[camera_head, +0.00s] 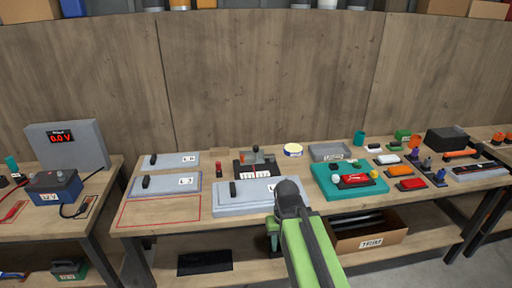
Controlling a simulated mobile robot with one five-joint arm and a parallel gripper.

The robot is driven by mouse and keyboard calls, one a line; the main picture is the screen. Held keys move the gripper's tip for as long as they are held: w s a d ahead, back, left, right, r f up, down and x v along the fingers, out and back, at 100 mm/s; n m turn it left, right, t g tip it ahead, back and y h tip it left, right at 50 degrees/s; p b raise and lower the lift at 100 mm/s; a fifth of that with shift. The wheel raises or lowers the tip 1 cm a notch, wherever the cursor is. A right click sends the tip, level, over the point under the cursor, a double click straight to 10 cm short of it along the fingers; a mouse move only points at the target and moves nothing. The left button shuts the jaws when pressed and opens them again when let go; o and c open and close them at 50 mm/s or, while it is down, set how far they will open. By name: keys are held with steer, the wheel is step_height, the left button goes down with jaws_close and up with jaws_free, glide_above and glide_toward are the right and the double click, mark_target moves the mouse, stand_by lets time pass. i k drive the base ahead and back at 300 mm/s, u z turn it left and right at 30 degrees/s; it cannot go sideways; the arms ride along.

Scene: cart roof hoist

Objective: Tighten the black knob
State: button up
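My green arm rises from the bottom of the view, and the dark end of my gripper (288,192) is over the front edge of the workbench. Its fingers are hard to make out, and I see nothing held in it. A small black device (256,168) with a grey upper part and a dark top stands behind it, slightly left. Upright black knob-like pieces stand on grey plates: one on the front plate (232,188) left of my gripper, one on the left plate (145,182), and one on the rear plate (153,159). I cannot tell which is the task's black knob.
The wooden workbench (215,233) is crowded on the right with a teal board (325,180), a grey tray (330,152) and several small coloured parts. A red outlined area (160,210) at the left front is empty. A cardboard box (370,240) sits on the shelf below.

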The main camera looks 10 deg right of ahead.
mark_target(255, 148)
steer(key=z, duration=0.05)
steer(key=i, duration=1.65)
steer(key=u, duration=0.1)
